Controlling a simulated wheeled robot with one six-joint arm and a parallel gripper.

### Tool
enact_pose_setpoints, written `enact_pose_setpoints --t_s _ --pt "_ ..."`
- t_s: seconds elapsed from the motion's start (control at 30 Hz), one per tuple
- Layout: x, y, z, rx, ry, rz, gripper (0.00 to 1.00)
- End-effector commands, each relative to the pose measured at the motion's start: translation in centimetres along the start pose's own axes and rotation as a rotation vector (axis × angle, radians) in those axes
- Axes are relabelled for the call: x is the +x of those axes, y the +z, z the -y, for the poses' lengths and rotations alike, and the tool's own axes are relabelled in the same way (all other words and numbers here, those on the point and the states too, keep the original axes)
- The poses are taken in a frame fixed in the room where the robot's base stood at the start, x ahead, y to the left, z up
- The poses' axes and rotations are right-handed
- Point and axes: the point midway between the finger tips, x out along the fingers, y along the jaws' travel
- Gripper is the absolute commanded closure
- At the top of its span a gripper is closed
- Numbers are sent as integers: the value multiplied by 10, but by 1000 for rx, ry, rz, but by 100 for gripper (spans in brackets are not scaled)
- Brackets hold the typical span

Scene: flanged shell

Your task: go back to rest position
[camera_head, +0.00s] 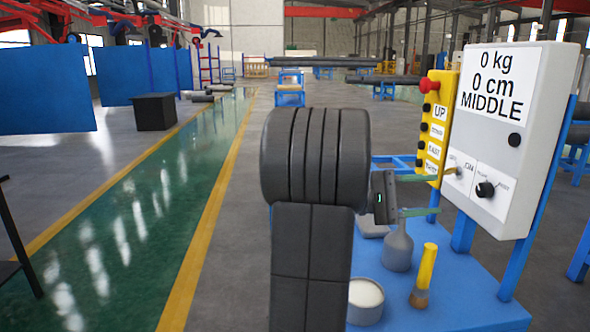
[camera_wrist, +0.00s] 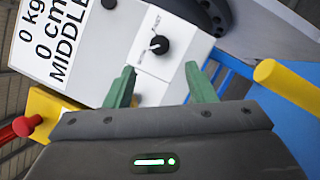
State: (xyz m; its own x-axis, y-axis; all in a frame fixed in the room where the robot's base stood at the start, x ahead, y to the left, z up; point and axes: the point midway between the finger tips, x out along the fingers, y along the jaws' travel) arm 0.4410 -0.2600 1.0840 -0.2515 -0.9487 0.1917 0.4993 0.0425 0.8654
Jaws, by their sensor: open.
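My gripper (camera_head: 443,194) is open and empty, with its two green fingers pointing right toward the white control box (camera_head: 527,120). In the wrist view my gripper (camera_wrist: 160,72) has its fingers spread in front of the box's lower panel. A black knob (camera_head: 485,189) on that panel shows in the wrist view (camera_wrist: 159,45) beyond the fingertips. A small beige lever (camera_head: 452,173) sticks out left of the knob, close to the upper finger in the head view. The box reads "0 kg", "0 cm", "MIDDLE". I cannot tell whether a finger touches the panel.
A yellow button pendant (camera_head: 434,130) with a red knob (camera_head: 429,85) stands beside the box. On the blue table (camera_head: 460,300) below are a grey funnel-like part (camera_head: 397,252), a round white-topped container (camera_head: 365,296) and a yellow-handled brush (camera_head: 425,270).

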Motion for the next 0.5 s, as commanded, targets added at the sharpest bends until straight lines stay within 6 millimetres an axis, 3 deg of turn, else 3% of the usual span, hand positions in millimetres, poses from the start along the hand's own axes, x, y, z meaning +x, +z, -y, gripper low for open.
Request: enact_pose_setpoints --t_s 0.5 --pt "90 2 0 1 -1 5 50"
